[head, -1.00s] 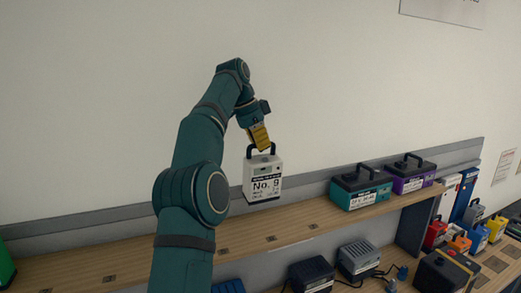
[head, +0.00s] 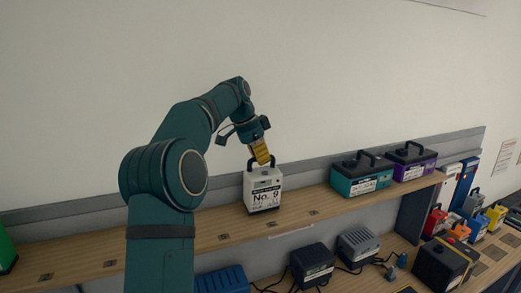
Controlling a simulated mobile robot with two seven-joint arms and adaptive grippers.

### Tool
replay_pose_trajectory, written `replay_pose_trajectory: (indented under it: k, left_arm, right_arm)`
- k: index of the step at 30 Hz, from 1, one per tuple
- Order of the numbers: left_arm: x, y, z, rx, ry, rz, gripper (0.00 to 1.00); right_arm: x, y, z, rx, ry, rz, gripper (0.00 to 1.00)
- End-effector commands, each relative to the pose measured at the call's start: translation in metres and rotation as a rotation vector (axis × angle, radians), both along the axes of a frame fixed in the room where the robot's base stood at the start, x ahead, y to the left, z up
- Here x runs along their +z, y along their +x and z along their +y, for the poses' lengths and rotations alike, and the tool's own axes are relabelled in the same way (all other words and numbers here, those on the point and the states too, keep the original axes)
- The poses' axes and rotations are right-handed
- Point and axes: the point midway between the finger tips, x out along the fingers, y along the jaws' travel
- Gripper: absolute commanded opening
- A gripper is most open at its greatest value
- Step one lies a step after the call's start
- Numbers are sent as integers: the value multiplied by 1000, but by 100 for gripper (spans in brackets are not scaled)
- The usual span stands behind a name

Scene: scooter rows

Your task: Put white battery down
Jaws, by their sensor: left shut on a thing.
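The white battery (head: 263,190) carries a "No. 9" label and has a dark handle on top. In the head view it is upright at the upper wooden shelf (head: 225,225), its base at the shelf surface. I cannot tell whether its full weight rests there. My left gripper (head: 261,156), with yellow fingers, is above the battery and shut on its handle. My right gripper does not show.
A teal battery (head: 361,175) and a purple battery (head: 411,161) stand on the shelf to the right. A green object (head: 5,250) is at the far left. Chargers (head: 312,263) and several coloured batteries sit on the lower level.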

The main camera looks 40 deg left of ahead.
Motion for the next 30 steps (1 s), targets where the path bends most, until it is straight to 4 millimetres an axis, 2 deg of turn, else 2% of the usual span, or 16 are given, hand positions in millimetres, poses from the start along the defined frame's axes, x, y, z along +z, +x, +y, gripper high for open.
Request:
replay_pose_trajectory:
  k: [10,11,12,23,26,30]
  left_arm:
    - [-6,0,0,0,0,-5,0]
    - [-9,0,0,0,-1,3,23]
    - [-9,0,0,0,-1,3,34]
    - [-6,0,0,0,0,-1,34]
    - [2,-2,2,1,2,-3,34]
    - [24,-9,7,2,1,-4,34]
  right_arm:
    - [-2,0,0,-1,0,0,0]
    - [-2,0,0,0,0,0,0]
    - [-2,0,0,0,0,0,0]
    - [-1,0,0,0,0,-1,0]
    - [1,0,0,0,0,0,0]
    - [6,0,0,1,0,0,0]
